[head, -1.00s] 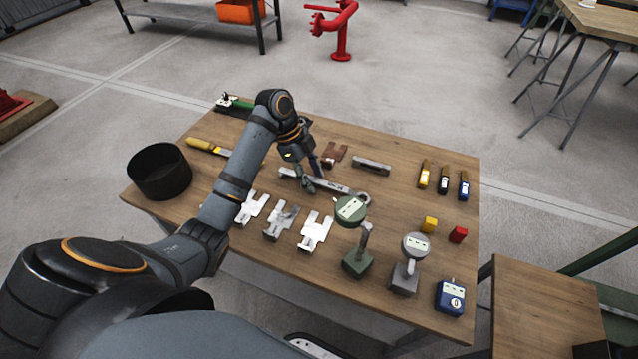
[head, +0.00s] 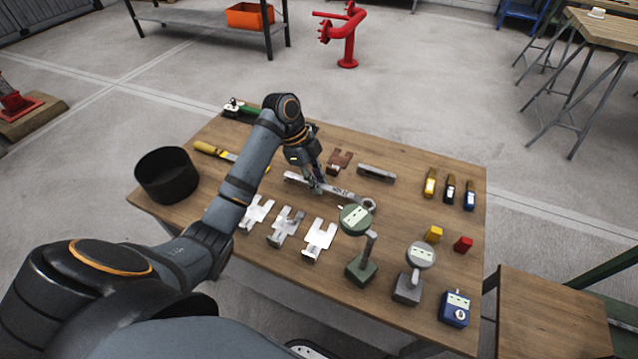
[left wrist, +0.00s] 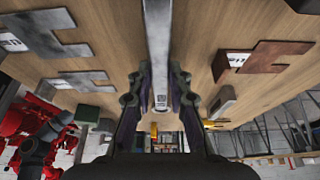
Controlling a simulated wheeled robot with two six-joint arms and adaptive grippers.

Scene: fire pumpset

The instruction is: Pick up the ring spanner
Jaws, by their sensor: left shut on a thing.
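The ring spanner (head: 345,195) is a long silver-grey bar with a ring at its right end, on or just above the wooden table (head: 410,185). My left gripper (head: 314,187) comes down over it from above and is shut on its shank, left of the middle. In the left wrist view the spanner (left wrist: 158,40) runs lengthwise between the two dark fingers (left wrist: 158,85). I cannot tell whether it touches the table. My right gripper is not in view.
Silver slotted shims (head: 287,226) lie in front of the spanner, and a brown one (head: 340,160) behind. A green-headed gauge (head: 355,219) stands close to the ring end. A black bin (head: 167,178) is at the left. A grey bar (head: 377,172) lies behind right.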

